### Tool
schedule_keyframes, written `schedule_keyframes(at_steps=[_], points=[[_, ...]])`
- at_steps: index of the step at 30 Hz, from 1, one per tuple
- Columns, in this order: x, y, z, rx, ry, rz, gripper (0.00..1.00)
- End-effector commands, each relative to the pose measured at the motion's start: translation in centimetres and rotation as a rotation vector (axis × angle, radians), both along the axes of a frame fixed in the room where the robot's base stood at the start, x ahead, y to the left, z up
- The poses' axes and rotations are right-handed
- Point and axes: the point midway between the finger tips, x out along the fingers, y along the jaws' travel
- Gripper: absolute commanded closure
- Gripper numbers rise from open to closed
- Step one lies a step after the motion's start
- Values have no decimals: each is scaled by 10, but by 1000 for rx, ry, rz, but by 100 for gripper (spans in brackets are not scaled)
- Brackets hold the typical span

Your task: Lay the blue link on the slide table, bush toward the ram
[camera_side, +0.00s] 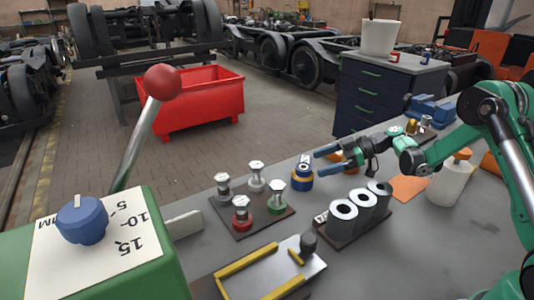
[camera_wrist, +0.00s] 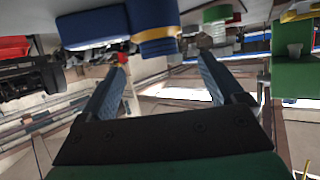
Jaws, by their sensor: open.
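A blue piece with a yellow band, which looks like the blue link (camera_side: 302,178), stands on the bench beside the pin board in the side view. In the wrist view the blue link (camera_wrist: 153,18) is at the top, just beyond the fingertips. My gripper (camera_side: 320,164) is open and empty, its blue fingers pointing left at the link; it also shows in the wrist view (camera_wrist: 161,64). I cannot tell whether a finger touches the link. A grey plate with yellow rails, likely the slide table (camera_side: 304,264), lies at the front. A dark knob-like cylinder (camera_side: 308,243), possibly the ram, is at its right.
A dark board (camera_side: 238,231) with several colored pins stands left of the link. A rack with three grey cylinders (camera_side: 343,218) is in front of my gripper. A green machine (camera_side: 150,270) with a red-knobbed lever fills the left front. A white bottle (camera_side: 449,182) stands right.

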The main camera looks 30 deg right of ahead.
Motion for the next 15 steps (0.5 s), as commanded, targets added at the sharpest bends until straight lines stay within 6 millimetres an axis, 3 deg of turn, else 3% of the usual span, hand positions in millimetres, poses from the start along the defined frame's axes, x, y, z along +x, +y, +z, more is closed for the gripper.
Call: schedule_keyframes(at_steps=[4,15], points=[[4,4,-7,5,-30,13,12],[27,39,-24,4,-27,12,12]])
